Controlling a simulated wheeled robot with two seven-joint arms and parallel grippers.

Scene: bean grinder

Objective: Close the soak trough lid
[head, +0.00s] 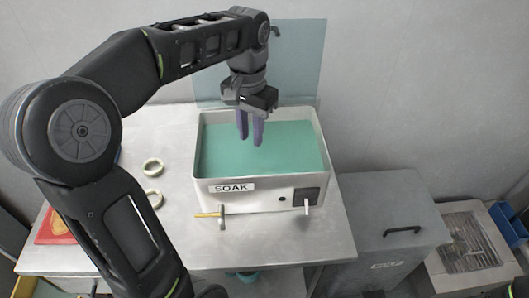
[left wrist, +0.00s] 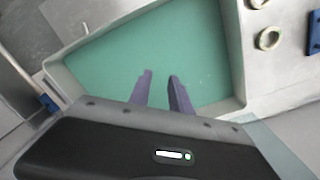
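The soak trough (head: 262,187) is a pale metal box labelled SOAK with green liquid or a green floor inside. Its lid (head: 301,62) is a see-through bluish panel standing upright behind the trough, so the trough is open. My left gripper (head: 250,143) hangs over the trough, fingers down, in front of the lid and apart from it. In the left wrist view its two purple fingers (left wrist: 159,78) show a gap with nothing between them. The trough's rim (left wrist: 65,75) and a bluish panel edge, likely the lid (left wrist: 272,140), also show there. My right gripper is not seen.
The trough stands on a metal table (head: 277,240). Pale rings (head: 153,166) lie left of it, with a red item (head: 55,228) farther left. A tap-like fitting with a yellow handle (head: 208,215) is at the trough's front. A grey chest (head: 395,225) with a black handle stands right.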

